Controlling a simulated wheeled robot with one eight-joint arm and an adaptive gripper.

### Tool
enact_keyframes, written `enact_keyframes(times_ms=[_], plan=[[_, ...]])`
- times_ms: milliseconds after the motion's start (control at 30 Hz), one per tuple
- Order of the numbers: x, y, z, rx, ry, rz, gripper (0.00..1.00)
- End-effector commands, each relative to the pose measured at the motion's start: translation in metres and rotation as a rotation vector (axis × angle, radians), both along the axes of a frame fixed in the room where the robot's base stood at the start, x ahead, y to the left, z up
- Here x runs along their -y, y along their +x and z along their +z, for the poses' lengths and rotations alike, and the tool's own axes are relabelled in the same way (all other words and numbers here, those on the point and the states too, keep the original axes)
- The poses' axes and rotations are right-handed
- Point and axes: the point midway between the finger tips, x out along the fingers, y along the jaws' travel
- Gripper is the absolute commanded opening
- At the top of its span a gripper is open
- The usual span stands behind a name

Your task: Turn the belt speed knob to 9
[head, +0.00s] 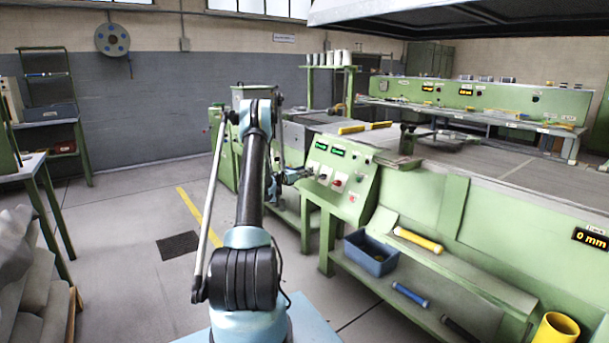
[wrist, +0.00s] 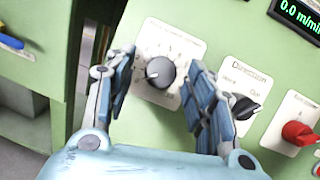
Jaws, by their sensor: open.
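The belt speed knob (wrist: 160,72) is a round dark grey knob on a white dial plate (wrist: 185,46) in the wrist view. A light mark shows at its left side. My gripper (wrist: 163,80) is open, with one blue finger on each side of the knob and visible gaps to it. In the head view, my gripper (head: 291,176) is small, at the left of the green control panel (head: 349,200); the knob cannot be made out there.
Right of the knob are a black direction knob (wrist: 243,107) and a red switch (wrist: 297,133). A green display (wrist: 298,15) reads 0.0 m/min. In the head view, a blue bin (head: 371,254) sits on the shelf below the panel.

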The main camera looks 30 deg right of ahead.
Motion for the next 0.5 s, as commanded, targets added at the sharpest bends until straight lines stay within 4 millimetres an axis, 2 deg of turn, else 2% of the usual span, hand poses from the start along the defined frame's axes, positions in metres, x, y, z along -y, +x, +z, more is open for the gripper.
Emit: enact_keyframes(times_ms=[267, 467, 500], plan=[[0.0014, 0.0002, 0.0, 0.0, 0.0, 0.0, 0.5], [0.0014, 0.0002, 0.0001, 0.0, 0.0, 0.0, 0.07], [0.0014, 0.0003, 0.0001, 0.0, 0.0, 0.0, 0.06]])
